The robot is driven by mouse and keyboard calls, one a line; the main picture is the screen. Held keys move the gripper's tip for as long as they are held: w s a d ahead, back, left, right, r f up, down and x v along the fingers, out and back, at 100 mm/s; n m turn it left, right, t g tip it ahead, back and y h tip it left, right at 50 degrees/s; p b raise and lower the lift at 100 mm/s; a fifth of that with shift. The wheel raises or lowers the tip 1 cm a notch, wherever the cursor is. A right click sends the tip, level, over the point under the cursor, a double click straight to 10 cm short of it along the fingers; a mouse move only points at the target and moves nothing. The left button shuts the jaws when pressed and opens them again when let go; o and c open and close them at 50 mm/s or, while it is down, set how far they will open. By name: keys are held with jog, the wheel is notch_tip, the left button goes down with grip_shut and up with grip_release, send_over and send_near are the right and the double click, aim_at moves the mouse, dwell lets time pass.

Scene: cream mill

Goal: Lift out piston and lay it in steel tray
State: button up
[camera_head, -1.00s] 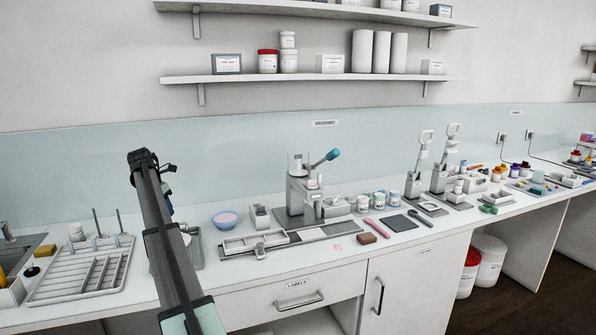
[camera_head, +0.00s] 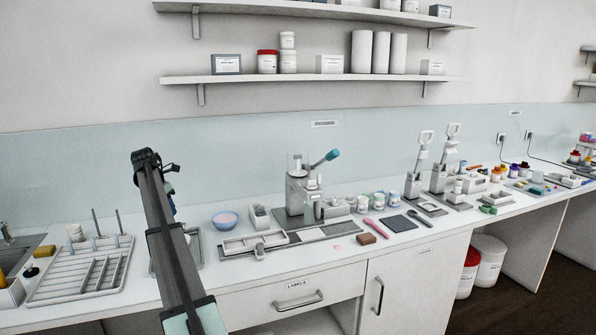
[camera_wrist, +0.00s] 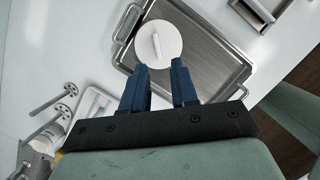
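In the wrist view, the steel tray (camera_wrist: 205,72) lies on the white bench, with a handle at its end. A white round disc with a short white stem (camera_wrist: 172,42), which looks like the piston, is in the tray near its left end. My gripper (camera_wrist: 160,66) has its two blue fingers apart, with the tips near the disc's lower edge; nothing shows clamped between them. Whether the tips touch the disc I cannot tell. In the head view, my arm hides most of the tray (camera_head: 201,252) and the gripper. The mill (camera_head: 301,192) with a teal-ended lever stands at centre.
A drying rack (camera_head: 82,270) with upright rods stands left of the tray. A blue bowl (camera_head: 225,219) sits behind the tray to the right. A long flat tray (camera_head: 250,242) lies before the mill. The bench's front edge runs close to the steel tray.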

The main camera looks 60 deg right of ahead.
jog(key=s+d+r+m+g, duration=0.1)
jog(key=s+d+r+m, duration=0.6)
jog(key=s+d+m, duration=0.4)
jog(key=s+d+r+m+g, duration=0.1)
jog(key=s+d+r+m, duration=0.7)
jog(key=d, duration=0.6)
jog(key=s+d+r+m+g, duration=0.1)
jog(key=s+d+r+m, duration=0.6)
jog(key=s+d+m, duration=0.4)
jog(key=s+d+f+m, duration=0.1)
jog(key=f+m, duration=0.3)
jog(key=m, duration=0.1)
jog(key=d+f+m, duration=0.2)
jog(key=f+m, duration=0.2)
jog(key=m, duration=0.1)
jog(key=s+d+f+m, duration=0.1)
jog(key=f+m, duration=0.3)
jog(key=shift+s+d+f+m, duration=0.2)
jog(key=shift+s+m, duration=0.1)
jog(key=shift+m, duration=0.1)
